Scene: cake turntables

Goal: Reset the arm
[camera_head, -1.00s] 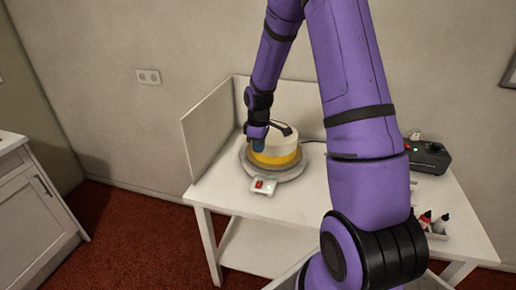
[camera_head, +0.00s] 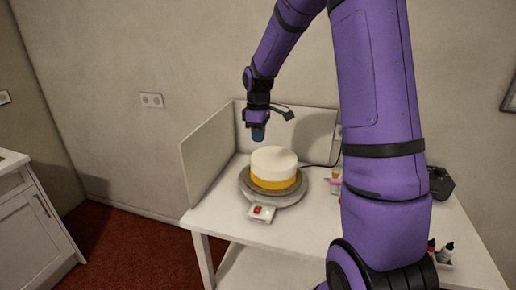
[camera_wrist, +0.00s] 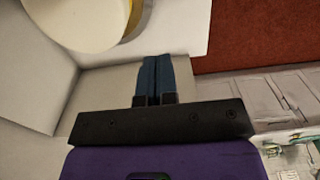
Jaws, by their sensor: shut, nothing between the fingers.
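My gripper (camera_head: 258,133) is raised above and behind the left side of the cake, clear of it. In the wrist view its two blue fingers (camera_wrist: 156,75) are together with nothing between them. A white and yellow cake (camera_head: 273,165) sits on a grey turntable (camera_head: 290,198) on the white table. Part of the cake also shows in the wrist view (camera_wrist: 85,20) at the upper left.
A small box with a red switch (camera_head: 260,211) is at the turntable's front. White panels (camera_head: 210,150) stand along the table's left and back. A dark device (camera_head: 440,183) and small bottles (camera_head: 446,252) are at the right, partly behind my arm.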

